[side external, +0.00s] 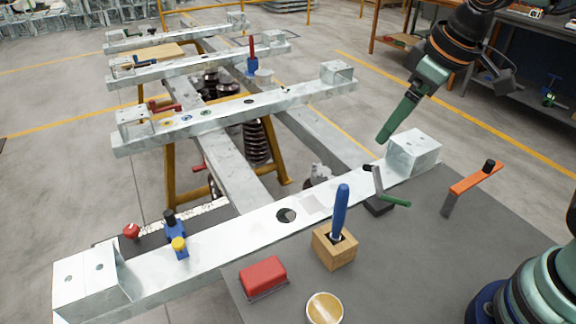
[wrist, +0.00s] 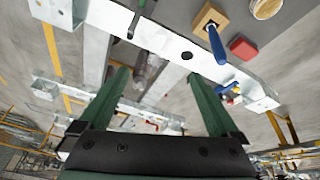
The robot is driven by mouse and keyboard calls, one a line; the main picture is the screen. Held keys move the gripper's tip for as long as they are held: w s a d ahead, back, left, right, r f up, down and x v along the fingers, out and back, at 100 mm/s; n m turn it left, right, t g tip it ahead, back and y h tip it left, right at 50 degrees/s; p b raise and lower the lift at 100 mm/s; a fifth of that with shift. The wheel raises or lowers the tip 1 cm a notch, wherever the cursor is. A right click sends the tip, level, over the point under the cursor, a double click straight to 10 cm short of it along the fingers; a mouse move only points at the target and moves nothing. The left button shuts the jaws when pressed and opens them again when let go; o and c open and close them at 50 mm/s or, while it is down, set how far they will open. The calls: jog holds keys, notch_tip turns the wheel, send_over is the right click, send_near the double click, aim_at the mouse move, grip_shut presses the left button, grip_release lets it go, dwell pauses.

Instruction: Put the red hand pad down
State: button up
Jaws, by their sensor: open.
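The red hand pad (side external: 264,275) lies on the dark grey mat (side external: 400,270) at the near side, left of the wooden block (side external: 335,246) that holds an upright blue-handled tool (side external: 341,208). The pad also shows in the wrist view (wrist: 243,48), at upper right, apart from my fingers. My gripper (side external: 384,138) is up at the right, above the far end of the near beam, well away from the pad. In the wrist view my gripper (wrist: 160,95) has its two green fingers wide apart with nothing held between them.
The galvanised near beam (side external: 215,249) runs along the mat's far edge. A round tan-topped container (side external: 324,309) stands near the pad. A green-handled clamp (side external: 384,192) and an orange-handled tool (side external: 474,180) stand at right. A blue and yellow fitting (side external: 176,238) sits on the beam.

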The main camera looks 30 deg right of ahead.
jog(key=s+d+m+t, duration=0.1)
jog(key=s+d+m, duration=0.2)
jog(key=d, duration=0.3)
jog(key=shift+s+m+h, duration=0.3)
jog(key=shift+m+h, duration=0.1)
jog(key=shift+m, duration=0.3)
jog(key=shift+o, duration=0.2)
jog(key=n+g, duration=0.5)
jog(key=n, duration=1.3)
send_over(263, 271)
notch_tip(263, 271, down, 12)
jog(key=f, duration=0.7)
jog(key=shift+a, duration=0.35)
jog(key=shift+d+f, duration=0.15)
jog(key=shift+f, duration=1.2)
jog(key=shift+d+f, duration=0.15)
jog(key=shift+f, duration=1.15)
